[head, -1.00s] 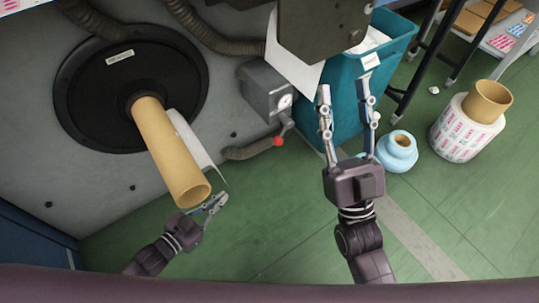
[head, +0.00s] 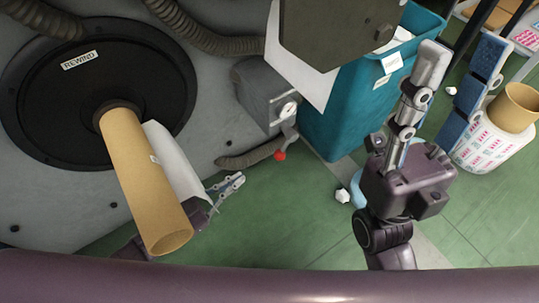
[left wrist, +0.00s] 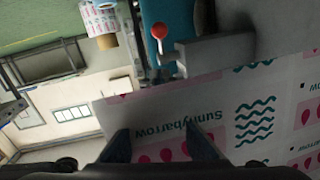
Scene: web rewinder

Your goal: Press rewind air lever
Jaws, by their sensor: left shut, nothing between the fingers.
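The rewind air lever is a short grey lever with a red knob (head: 280,155), hanging under a grey valve box (head: 260,92) with a small round gauge. The red knob also shows at the top of the left wrist view (left wrist: 158,32). My left gripper (head: 238,180) is shut and empty, beside the cardboard core, below and left of the knob and apart from it. The core hides part of its wrist. My right gripper (head: 460,65) is open and empty, raised in front of the teal bin, right of the lever.
The cardboard core (head: 150,190) sticks out from the black rewind disc (head: 60,110), with a white sheet (head: 175,165) beside it. A dark plate (head: 335,30) overhangs the valve box. The teal bin (head: 345,105) stands right of the lever. Green floor (head: 290,215) below is mostly clear.

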